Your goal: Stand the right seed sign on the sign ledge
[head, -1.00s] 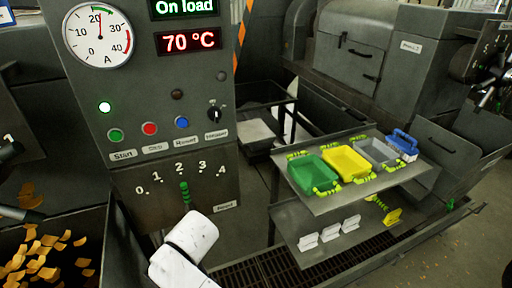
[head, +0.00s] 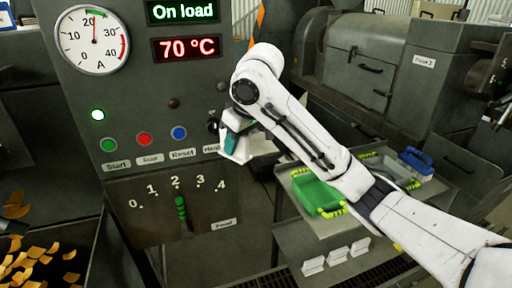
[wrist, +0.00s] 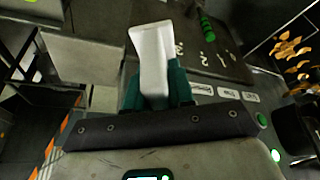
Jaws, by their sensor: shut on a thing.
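My gripper (head: 236,146) is in front of the panel's lower right edge, near the selector knob. Its teal fingers (wrist: 131,92) are shut on a white sign-like plate (wrist: 152,52), held clear of any surface. The plate also shows below the fingers in the head view (head: 240,156); no lettering can be read on it. Three white signs stand on the lower shelf: a left one (head: 313,266), a middle one (head: 337,255) and a right one (head: 360,247). Their markings are too small to read. I cannot make out which surface is the sign ledge.
The control panel (head: 130,110) with buttons and a green slider (head: 181,208) is close to my gripper. Orange chips (head: 40,258) lie lower left.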

